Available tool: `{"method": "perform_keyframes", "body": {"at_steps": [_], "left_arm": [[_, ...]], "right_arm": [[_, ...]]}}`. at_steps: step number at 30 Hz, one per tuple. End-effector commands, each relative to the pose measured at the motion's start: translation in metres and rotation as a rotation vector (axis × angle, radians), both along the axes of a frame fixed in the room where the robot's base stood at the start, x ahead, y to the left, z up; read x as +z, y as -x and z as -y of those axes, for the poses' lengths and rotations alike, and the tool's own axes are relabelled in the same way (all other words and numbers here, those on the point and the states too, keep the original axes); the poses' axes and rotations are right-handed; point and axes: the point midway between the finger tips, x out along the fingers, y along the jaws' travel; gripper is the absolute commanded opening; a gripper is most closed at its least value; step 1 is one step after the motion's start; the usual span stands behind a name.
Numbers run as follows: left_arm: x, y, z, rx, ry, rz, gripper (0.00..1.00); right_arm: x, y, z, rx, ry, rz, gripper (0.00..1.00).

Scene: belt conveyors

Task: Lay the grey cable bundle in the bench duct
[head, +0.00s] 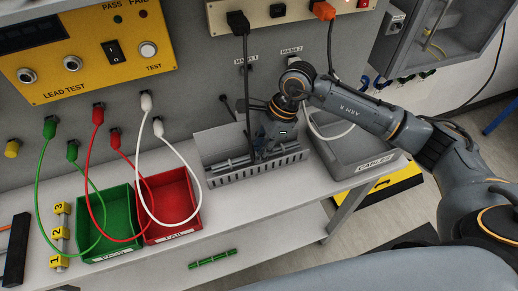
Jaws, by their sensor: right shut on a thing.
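The grey bench duct (255,174), with a slotted front wall, stands on the bench in the middle of the head view. My right gripper (259,153) points down into the duct from above and is shut. A thin grey length, which looks like the cable bundle (224,164), lies low along the duct and runs to the fingertips. The fingers hide the part at the grip, and I cannot tell whether the bundle rests on the duct floor. My left gripper is not in view.
A grey box labelled CABLES (347,153) stands right of the duct. A green bin (107,222) and a red bin (172,205) stand left. A black lead (246,75) hangs down behind the duct.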

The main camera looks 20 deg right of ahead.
Motion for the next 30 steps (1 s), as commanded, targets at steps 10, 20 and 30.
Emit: {"method": "perform_keyframes", "body": {"at_steps": [10,20,30], "left_arm": [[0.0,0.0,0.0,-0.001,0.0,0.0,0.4],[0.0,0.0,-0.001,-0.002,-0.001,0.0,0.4],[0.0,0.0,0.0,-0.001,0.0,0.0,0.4]], "right_arm": [[-0.002,0.002,0.0,0.002,0.002,-0.005,0.49],[0.01,0.0,0.005,0.0,0.001,-0.002,0.49],[0.074,-0.002,0.031,-0.001,0.002,0.001,0.49]]}}
